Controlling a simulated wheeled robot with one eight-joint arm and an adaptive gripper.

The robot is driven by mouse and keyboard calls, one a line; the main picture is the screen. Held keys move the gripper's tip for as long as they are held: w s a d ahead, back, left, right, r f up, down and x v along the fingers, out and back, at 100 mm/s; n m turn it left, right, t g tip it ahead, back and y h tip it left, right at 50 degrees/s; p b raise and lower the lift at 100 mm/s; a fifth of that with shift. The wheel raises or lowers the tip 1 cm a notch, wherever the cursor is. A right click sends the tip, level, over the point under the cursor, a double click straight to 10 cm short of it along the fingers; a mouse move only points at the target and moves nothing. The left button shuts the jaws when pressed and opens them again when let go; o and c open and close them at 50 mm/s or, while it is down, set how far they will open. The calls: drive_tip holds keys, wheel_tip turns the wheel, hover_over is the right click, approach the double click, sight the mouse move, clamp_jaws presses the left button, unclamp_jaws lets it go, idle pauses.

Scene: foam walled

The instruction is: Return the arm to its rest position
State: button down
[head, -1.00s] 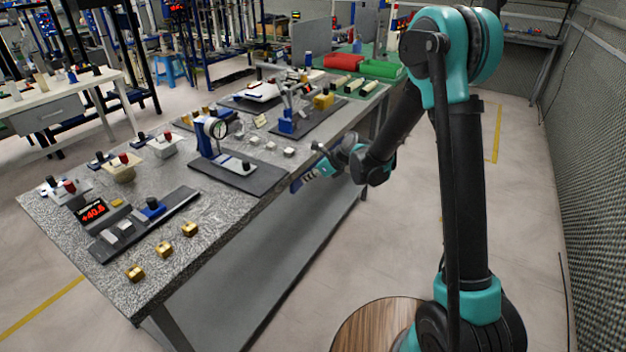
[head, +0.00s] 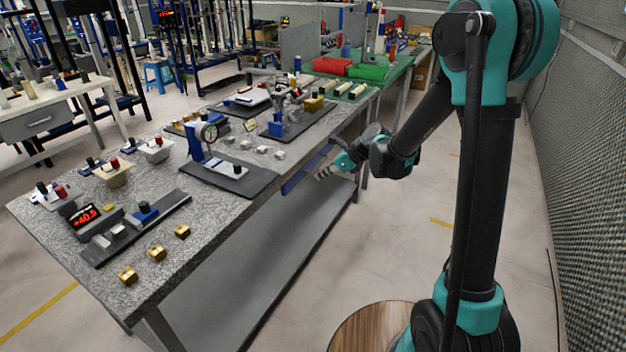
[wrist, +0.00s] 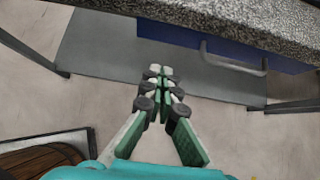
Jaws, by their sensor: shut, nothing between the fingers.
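My gripper (wrist: 158,75) shows in the wrist view with its fingertips together and nothing between them. In the head view my gripper (head: 326,172) is small, beside the right long edge of the grey speckled workbench (head: 225,222), at about tabletop height or a little below. In the wrist view the bench edge (wrist: 240,22) and a blue drawer with a handle (wrist: 232,62) lie beyond the fingertips. I see no contact between gripper and bench. My arm is bent, with its forearm reaching toward the bench.
The bench holds a dial gauge stand (head: 208,133), a red digital readout (head: 86,215) and several brass blocks (head: 157,252). A mesh wall (head: 580,170) is at right.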

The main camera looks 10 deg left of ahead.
drive_tip(key=s+d+f+n+h, duration=0.1)
drive_tip(key=s+d+n+h, duration=0.3)
drive_tip(key=s+d+n, duration=0.7)
drive_tip(key=s+d+f+n+t+h, duration=0.1)
drive_tip(key=s+d+n+h, duration=0.3)
drive_tip(key=s+d+n, duration=0.7)
drive_tip(key=s+d+f, duration=0.1)
drive_tip(key=s+d, duration=0.2)
drive_tip(key=d, duration=0.5)
drive_tip(key=shift+d, duration=0.15)
